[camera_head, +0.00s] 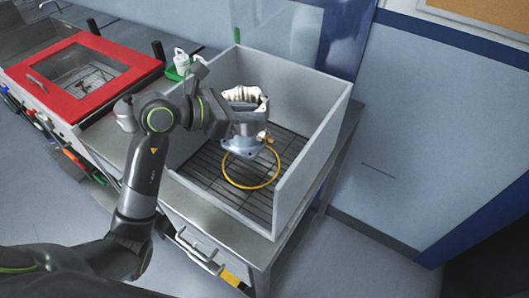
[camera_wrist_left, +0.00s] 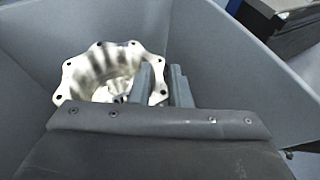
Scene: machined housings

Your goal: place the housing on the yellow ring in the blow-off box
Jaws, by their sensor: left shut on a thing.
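The housing (camera_head: 243,98) is a metal part with a scalloped top flange and a bluish lower flange. My left gripper (camera_head: 250,118) is shut on its side and holds it inside the blow-off box (camera_head: 300,187). The left wrist view shows the bolt-holed flange of the housing (camera_wrist_left: 105,68), with the left gripper's fingers (camera_wrist_left: 160,85) at its wall. The yellow ring (camera_head: 252,187) lies on the dark grate of the box, just below the housing in the picture. The housing's lower flange overlaps the ring's far edge in view; I cannot tell the gap. My right gripper is not in view.
Grey walls of the box rise around the grate at the back and right. A red-framed cabinet (camera_head: 128,70) stands at the left. A white bottle (camera_head: 181,58) with a green base stands behind the box's left corner. Grate bars beside the ring are bare.

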